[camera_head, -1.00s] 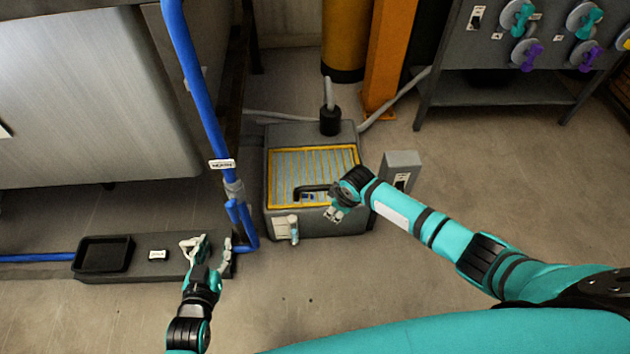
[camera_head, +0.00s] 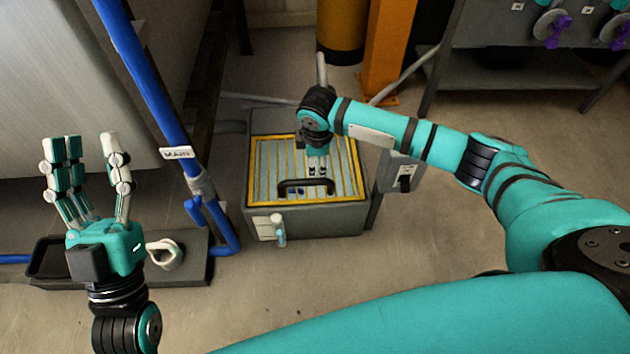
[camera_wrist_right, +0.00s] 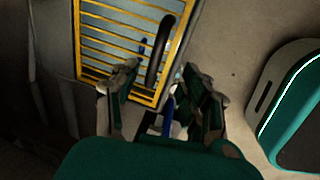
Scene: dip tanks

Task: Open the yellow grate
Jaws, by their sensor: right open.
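The yellow grate (camera_head: 260,165) is a yellow-framed panel of slats lying flat in the top of a grey box (camera_head: 345,218). A black bar handle (camera_head: 306,184) is near its front edge. The grate (camera_wrist_right: 86,45) and handle (camera_wrist_right: 159,52) also show in the right wrist view. My right gripper (camera_head: 317,165) is over the grate, just behind the handle in the head view. In the right wrist view my right gripper (camera_wrist_right: 158,85) has its fingers apart, with nothing between them. My left gripper (camera_head: 88,152) is raised, open and empty, well left of the box.
A blue pipe (camera_head: 150,95) runs down between my left gripper and the box. A grey switch box (camera_head: 400,172) stands right of the grate box. A black tray (camera_head: 45,258) lies at left. An orange post (camera_head: 385,50) stands behind. Floor at front is clear.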

